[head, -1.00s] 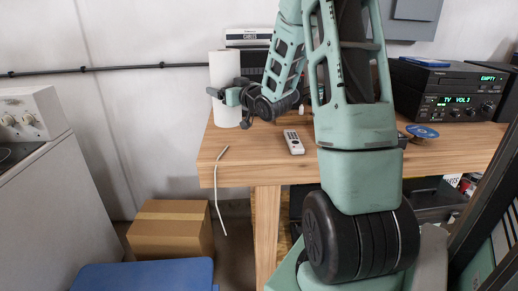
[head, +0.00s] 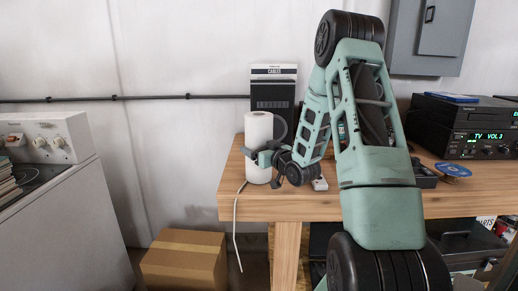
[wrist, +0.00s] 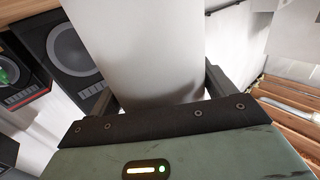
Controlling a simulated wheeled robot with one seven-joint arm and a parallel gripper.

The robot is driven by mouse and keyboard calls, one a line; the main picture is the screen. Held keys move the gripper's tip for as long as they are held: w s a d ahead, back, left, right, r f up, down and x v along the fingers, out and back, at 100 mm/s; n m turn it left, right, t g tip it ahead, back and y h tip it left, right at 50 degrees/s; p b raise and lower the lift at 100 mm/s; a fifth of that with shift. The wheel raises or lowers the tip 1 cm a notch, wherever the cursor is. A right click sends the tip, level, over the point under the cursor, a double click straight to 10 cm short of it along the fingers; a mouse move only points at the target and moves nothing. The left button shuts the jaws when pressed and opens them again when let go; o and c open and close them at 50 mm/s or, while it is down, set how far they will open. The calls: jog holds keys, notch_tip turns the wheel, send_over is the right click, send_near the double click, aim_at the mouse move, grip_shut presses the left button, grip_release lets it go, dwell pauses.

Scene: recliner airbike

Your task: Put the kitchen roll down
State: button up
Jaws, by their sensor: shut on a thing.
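The white kitchen roll (head: 258,135) stands upright at the left end of the wooden workbench (head: 245,204) in the head view. My gripper (head: 262,158) is shut around its lower half. In the wrist view the kitchen roll (wrist: 150,50) fills the space between the two fingers of my gripper (wrist: 160,95). The roll's lower end appears at or close above the bench top; I cannot tell whether it touches. My arm hides part of the bench behind it.
A dark box labelled CABLES (head: 273,90) stands behind the roll. A white cable (head: 237,225) hangs off the bench's left edge. A stereo (head: 470,130) and a disc (head: 453,169) are at right. A cardboard box (head: 185,262) is on the floor.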

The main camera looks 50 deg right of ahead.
jog(key=shift+f, duration=0.1)
jog(key=o, duration=1)
jog(key=p+v, duration=0.3)
jog(key=v, duration=0.3)
jog(key=p+v, duration=0.3)
jog(key=v, duration=0.3)
jog(key=shift+r+p, duration=0.2)
jog(key=shift+p, duration=0.15)
